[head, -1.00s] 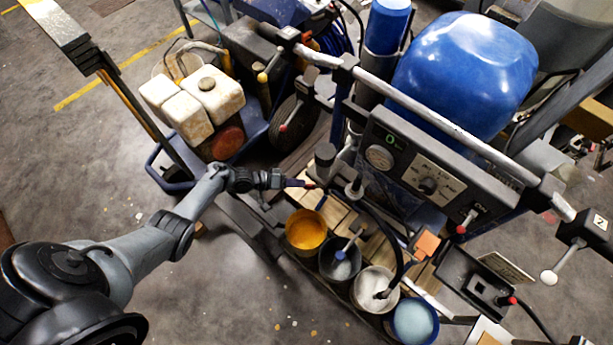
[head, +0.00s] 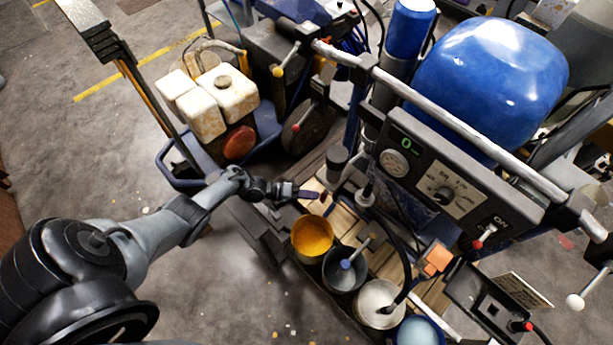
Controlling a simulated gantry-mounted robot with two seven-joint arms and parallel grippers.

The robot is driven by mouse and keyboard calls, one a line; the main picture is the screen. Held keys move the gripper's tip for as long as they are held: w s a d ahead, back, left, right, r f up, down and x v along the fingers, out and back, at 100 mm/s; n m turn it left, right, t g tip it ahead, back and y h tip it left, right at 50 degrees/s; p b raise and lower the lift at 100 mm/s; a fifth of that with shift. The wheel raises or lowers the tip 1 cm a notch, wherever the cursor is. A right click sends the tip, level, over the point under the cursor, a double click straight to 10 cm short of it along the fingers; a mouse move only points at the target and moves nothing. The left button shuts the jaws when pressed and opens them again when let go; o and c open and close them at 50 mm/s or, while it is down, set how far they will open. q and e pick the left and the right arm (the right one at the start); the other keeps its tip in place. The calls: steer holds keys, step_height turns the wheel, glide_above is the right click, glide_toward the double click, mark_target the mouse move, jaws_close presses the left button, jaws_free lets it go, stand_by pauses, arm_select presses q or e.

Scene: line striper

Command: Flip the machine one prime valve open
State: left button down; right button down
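The line striper stands at the centre right, with a blue tank (head: 490,75) and a control panel (head: 450,180) with a dial, gauge and green display. A small red-tipped part (head: 324,196), which may be the prime valve lever, shows low on its left side, below a dark cylinder (head: 337,160). My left gripper (head: 309,194) is right beside this red tip, pointing right. Its fingers are small and seen edge-on, so I cannot tell whether they touch the tip or how far they are open. My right gripper is out of view.
A yellow paint bucket (head: 312,238) stands just below my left gripper, with a dark bucket (head: 345,268) and a white one (head: 378,303) beyond it. A black hose (head: 397,235) curves down from the machine. Bare floor (head: 235,305) lies at the lower left.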

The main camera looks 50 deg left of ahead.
arm_select(q)
steer(key=shift+d+f+b, duration=0.25)
steer(key=shift+d+b, duration=0.05)
steer(key=shift+d, duration=0.1)
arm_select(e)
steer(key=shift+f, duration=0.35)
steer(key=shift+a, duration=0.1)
arm_select(q)
steer(key=shift+a, duration=0.15)
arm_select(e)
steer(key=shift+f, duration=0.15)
arm_select(q)
steer(key=s+a+b, duration=0.1)
steer(key=s+a, duration=0.6)
steer(key=a, duration=0.3)
steer(key=shift+a+b, duration=0.4)
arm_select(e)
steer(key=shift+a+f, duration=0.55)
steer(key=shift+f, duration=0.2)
